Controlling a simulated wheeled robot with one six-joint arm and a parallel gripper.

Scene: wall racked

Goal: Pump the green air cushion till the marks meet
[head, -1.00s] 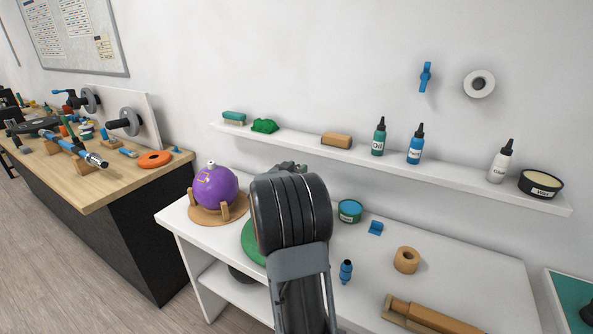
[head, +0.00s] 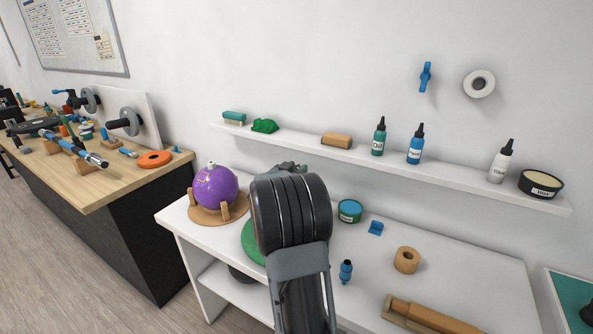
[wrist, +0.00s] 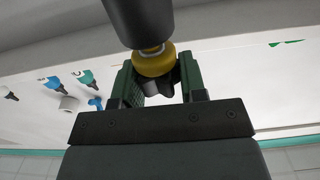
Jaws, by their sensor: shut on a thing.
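The green air cushion (head: 252,242) is most likely the green round edge on the white bench. My arm hides most of it in the head view, and no marks on it can be read. My gripper (wrist: 157,75) shows in the wrist view with its green fingers shut around a dark handle with a yellow collar (wrist: 153,62). The dark handle runs up out of the frame. In the head view my arm hides the gripper's fingers and the held handle.
A purple ball (head: 215,185) rests in a wooden stand left of my arm. A teal tin (head: 350,211), blue clip (head: 376,228), tape roll (head: 407,260), blue fitting (head: 346,271) and wooden tool (head: 430,316) lie to the right. A wall shelf (head: 455,178) holds bottles above.

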